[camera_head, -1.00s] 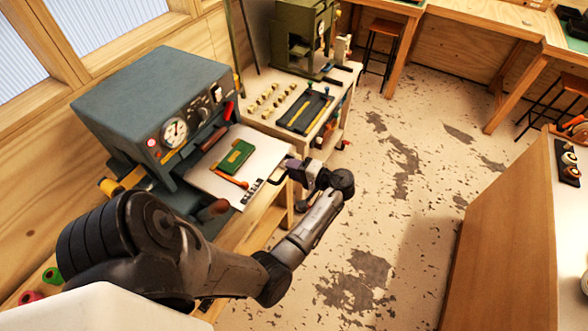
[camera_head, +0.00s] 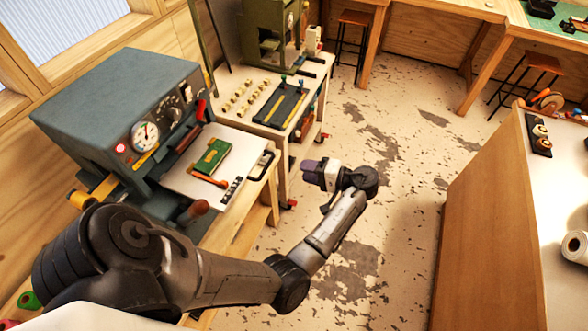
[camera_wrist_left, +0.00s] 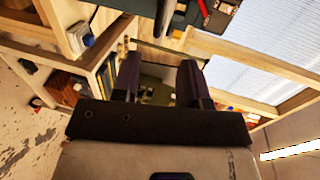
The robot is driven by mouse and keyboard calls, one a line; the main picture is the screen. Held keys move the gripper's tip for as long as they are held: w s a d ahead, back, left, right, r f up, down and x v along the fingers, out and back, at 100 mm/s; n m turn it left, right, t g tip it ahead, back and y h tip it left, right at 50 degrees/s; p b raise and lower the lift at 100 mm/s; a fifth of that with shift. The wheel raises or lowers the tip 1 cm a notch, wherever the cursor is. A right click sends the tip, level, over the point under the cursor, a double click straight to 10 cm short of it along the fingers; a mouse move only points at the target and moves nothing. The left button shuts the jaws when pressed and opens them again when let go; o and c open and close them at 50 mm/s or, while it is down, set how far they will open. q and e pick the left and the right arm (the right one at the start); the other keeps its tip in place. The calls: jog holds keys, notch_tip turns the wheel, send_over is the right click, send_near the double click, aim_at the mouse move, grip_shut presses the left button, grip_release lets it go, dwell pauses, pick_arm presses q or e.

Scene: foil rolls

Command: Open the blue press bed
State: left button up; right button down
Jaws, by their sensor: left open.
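The blue-grey press (camera_head: 105,110) stands on a wooden bench at the left, with a round gauge (camera_head: 145,135) on its front. Its pale flat bed (camera_head: 240,155) sticks out from the press front. The black handle (camera_head: 264,163) at the bed's outer edge is free. My left gripper (camera_head: 308,171) is open and empty, apart from the handle, to its right over the floor. Its two dark fingers (camera_wrist_left: 158,80) show apart in the left wrist view. My right gripper is not in view.
A side table (camera_head: 298,70) behind holds a black tray (camera_head: 281,105) and several small pale pieces. A green machine (camera_head: 270,30) stands on it. A wooden counter (camera_head: 495,220) stands at the right. The floor between is clear.

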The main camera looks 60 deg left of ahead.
pick_arm(q)
jog(key=shift+v, duration=1.1)
jog(key=shift+a, duration=0.1)
